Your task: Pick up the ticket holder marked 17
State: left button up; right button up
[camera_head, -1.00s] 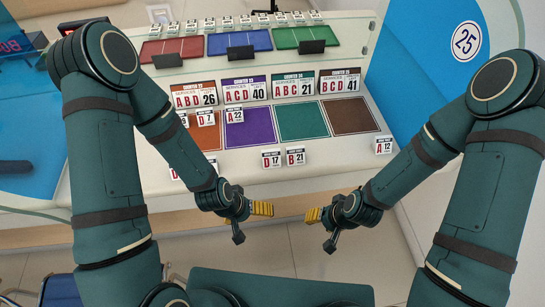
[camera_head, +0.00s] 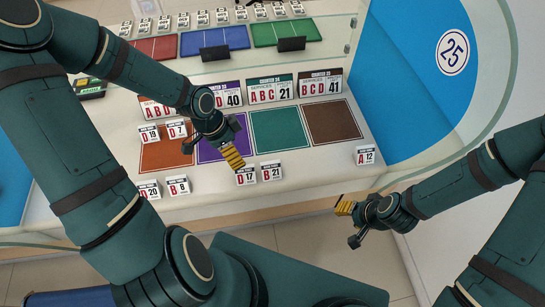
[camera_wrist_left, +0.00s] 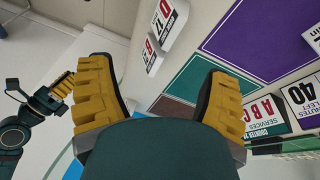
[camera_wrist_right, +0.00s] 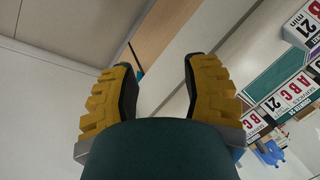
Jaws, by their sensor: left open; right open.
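The ticket holder marked 17 (camera_head: 246,176) is a small white upright holder with a red D, near the counter's front edge. It also shows at the top of the left wrist view (camera_wrist_left: 170,18), tilted by the camera angle. My left gripper (camera_head: 232,157) is open and empty, just behind and above this holder in the head view, apart from it as far as I can tell. In the left wrist view its yellow fingers (camera_wrist_left: 160,90) are spread with nothing between them. My right gripper (camera_head: 343,208) is open and empty in front of the counter; its fingers (camera_wrist_right: 160,85) are spread.
A holder marked B 21 (camera_head: 271,172) stands close right of the 17 holder. Holders marked 7 (camera_head: 177,130), 19 (camera_head: 149,134), 20 (camera_head: 149,191) and A 12 (camera_head: 365,156) stand apart. Colored mats, like the green one (camera_head: 278,129), and counter signs (camera_head: 270,89) lie behind.

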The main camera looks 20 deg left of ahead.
aim_at(243, 169)
pick_arm(q)
jog(key=shift+m, duration=0.5)
jog(key=b+x, duration=0.1)
jog(key=x, duration=0.1)
jog(key=b+x, duration=0.1)
jog(key=x, duration=0.2)
jog(key=a+b+x, duration=0.1)
jog(key=b+x, duration=0.1)
jog(key=shift+w+f, duration=0.2)
jog(key=shift+f, duration=0.3)
jog(key=b+x, duration=0.1)
jog(key=x, duration=0.1)
jog(key=b+x, duration=0.1)
jog(key=x, duration=0.2)
jog(key=shift+a+f+b, duration=0.15)
jog(key=shift+a+b, duration=0.05)
jog(key=shift+b, duration=0.1)
jog(key=shift+s, duration=0.1)
grip_shut()
pick_arm(e)
notch_tip(243, 169, down, 6)
jog(key=s, duration=0.1)
jog(key=shift+s+g, duration=0.3)
jog(key=shift+s, duration=0.1)
jog(key=shift+d+f, duration=0.1)
